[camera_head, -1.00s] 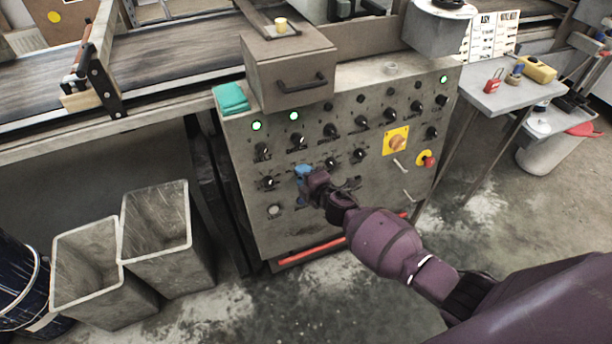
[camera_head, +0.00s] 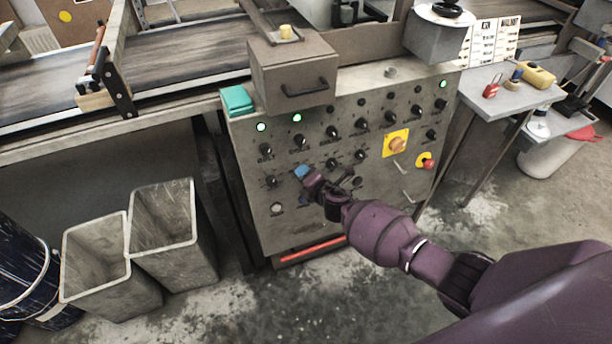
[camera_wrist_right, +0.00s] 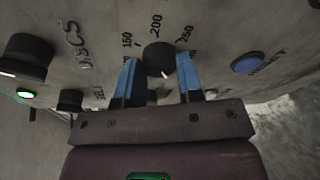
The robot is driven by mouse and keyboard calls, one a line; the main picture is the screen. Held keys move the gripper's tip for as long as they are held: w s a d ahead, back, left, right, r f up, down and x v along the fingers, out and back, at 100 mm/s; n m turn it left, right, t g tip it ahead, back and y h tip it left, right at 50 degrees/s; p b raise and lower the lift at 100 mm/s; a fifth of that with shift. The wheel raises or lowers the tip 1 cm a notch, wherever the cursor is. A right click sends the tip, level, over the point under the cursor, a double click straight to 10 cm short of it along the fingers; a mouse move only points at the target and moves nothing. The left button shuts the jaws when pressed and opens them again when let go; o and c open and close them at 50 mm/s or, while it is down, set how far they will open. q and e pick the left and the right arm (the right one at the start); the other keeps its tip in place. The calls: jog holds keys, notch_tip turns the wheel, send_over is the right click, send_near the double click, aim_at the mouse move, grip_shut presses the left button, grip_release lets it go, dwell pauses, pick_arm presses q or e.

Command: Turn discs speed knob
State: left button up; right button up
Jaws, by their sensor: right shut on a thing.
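The grey control panel (camera_head: 345,215) carries several black knobs. My right gripper (camera_head: 302,184) is at a knob in the lower left part of the panel. In the right wrist view, its two blue fingers (camera_wrist_right: 158,80) stand on either side of a black knob (camera_wrist_right: 160,58) and are shut on it. Dial marks 150, 200 and 250 and part of the word "DISCS" (camera_wrist_right: 74,42) show around that knob. In the head view the gripper hides this knob. My left gripper is not in view.
Another black knob (camera_wrist_right: 26,56) and a blue button (camera_wrist_right: 248,64) flank the gripped knob. A yellow-backed switch (camera_head: 396,143) and a red stop button (camera_head: 427,163) sit further right. Two grey bins (camera_head: 97,265) stand on the floor at left. A drawer box (camera_head: 290,75) is above.

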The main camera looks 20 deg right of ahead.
jog(key=o, duration=0.9)
jog(key=p+v, duration=0.3)
jog(key=v, duration=0.7)
jog(key=shift+s+d+r, duration=0.1)
jog(key=shift+s, duration=0.25)
